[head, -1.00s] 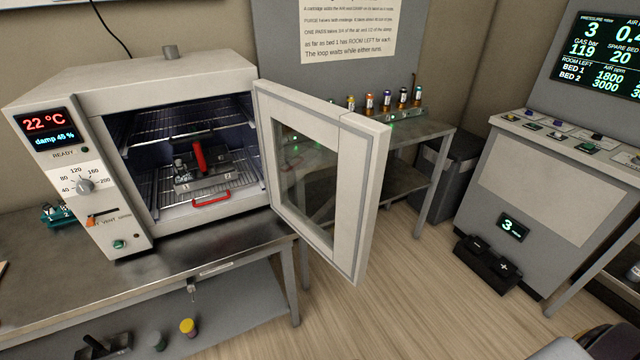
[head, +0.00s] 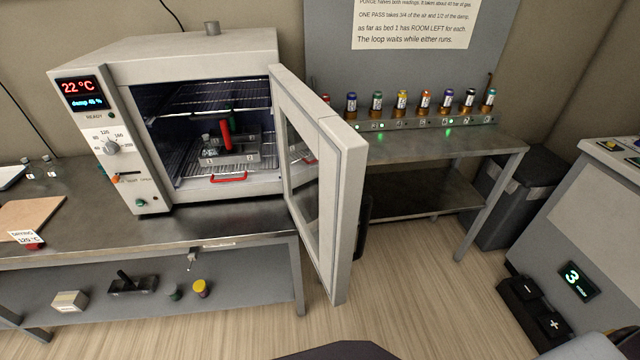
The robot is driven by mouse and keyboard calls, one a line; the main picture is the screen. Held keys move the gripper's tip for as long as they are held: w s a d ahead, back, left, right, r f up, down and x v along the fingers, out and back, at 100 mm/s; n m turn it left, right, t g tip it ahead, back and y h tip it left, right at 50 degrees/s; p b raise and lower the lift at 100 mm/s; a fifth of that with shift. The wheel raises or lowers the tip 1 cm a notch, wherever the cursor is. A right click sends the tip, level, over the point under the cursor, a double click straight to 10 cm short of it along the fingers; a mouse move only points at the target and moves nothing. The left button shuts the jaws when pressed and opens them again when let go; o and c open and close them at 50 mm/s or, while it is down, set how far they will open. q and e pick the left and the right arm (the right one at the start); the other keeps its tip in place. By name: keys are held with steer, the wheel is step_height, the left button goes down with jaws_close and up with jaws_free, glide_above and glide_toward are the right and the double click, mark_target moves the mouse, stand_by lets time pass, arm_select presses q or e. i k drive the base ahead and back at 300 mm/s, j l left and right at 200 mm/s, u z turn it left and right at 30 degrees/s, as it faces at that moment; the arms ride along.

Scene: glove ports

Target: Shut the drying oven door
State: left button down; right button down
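The drying oven (head: 190,70) stands on a metal bench, its display reading 22 °C and damp 45 %. Its door (head: 345,210), a pale frame with a glass window, is hinged on the right side and stands wide open, swung out toward me past the bench front. Inside, on a wire shelf, sits a metal tray (head: 240,160) with a red upright handle and a red front handle (head: 229,178). The tray appears to lie within the chamber. Neither of my grippers is in view.
A side table (head: 440,150) behind the door carries a rack of several small capped vials (head: 402,103). A dark bin (head: 520,200) and a grey console (head: 600,215) stand to the right. Wooden floor (head: 420,280) is clear in front of the door.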

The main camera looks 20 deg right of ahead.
mark_target(323, 159)
steer(key=i+l+u, duration=0.2)
steer(key=l, duration=0.15)
steer(key=l+u, duration=0.15)
steer(key=l, duration=0.25)
steer(key=l+u, duration=0.2)
steer(key=l, duration=0.2)
steer(key=i+l+u, duration=0.25)
steer(key=l, duration=0.25)
